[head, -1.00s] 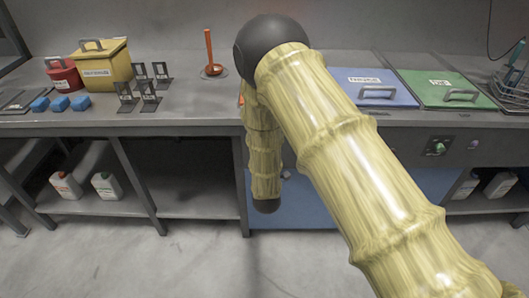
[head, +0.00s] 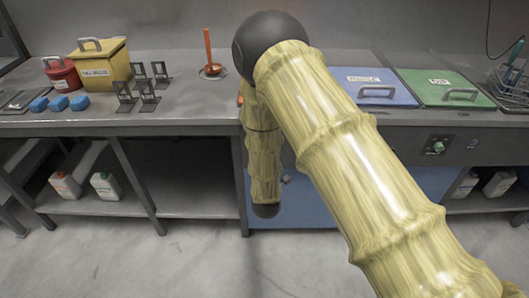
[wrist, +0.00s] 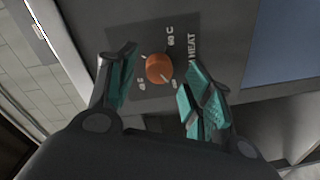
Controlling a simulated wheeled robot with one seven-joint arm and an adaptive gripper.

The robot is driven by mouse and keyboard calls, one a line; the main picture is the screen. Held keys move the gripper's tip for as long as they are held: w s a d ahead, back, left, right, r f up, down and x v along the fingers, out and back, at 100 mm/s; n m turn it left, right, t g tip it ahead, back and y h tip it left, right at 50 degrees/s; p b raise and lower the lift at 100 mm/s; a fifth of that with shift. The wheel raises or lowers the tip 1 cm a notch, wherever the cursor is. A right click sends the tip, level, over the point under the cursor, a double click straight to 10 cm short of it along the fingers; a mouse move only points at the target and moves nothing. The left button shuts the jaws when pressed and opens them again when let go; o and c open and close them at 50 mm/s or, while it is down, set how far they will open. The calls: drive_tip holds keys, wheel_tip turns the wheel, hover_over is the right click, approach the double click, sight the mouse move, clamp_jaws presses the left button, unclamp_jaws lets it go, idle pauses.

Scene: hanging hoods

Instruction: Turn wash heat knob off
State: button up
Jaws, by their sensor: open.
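The heat knob (wrist: 159,68) is round and orange, on a dark plate (wrist: 140,88) marked "HEAT" and "60 C" in the wrist view. A pale pointer mark shows at its lower right edge, toward a small label that is hard to read. My gripper (wrist: 163,85) is open, with one teal-padded finger left of the knob and the other to its lower right. The fingers stand around the knob with gaps on both sides; I cannot tell how far they are from the panel. In the head view my arm hides the gripper and most of the knob.
A blue lid (head: 375,88) and a green lid (head: 445,88) lie on the bench right of my arm. A second panel with a green knob (head: 438,147) is below them. A blue cabinet front (head: 300,205) stands under the bench, behind my arm.

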drive_tip(key=s, duration=1)
drive_tip(key=shift+d+r, duration=0.15)
drive_tip(key=shift+r, duration=0.05)
drive_tip(key=shift+s, duration=0.1)
drive_tip(key=s+d+f+m+g+p, duration=0.4)
drive_tip(key=s+d+f+m+g, duration=0.4)
drive_tip(key=s+d+f, duration=0.65)
drive_tip(key=s+d+f+m+g+p, duration=0.1)
drive_tip(key=s+d+g, duration=0.3)
drive_tip(key=s, duration=0.8)
drive_tip(key=s+d+f+m+g+p, duration=0.1)
drive_tip(key=s+d+m+g, duration=0.2)
drive_tip(key=s, duration=1)
drive_tip(key=shift+s+d+m+g+p, duration=0.2)
drive_tip(key=shift+d+m+g+p, duration=0.2)
drive_tip(key=shift+m+g, duration=0.6)
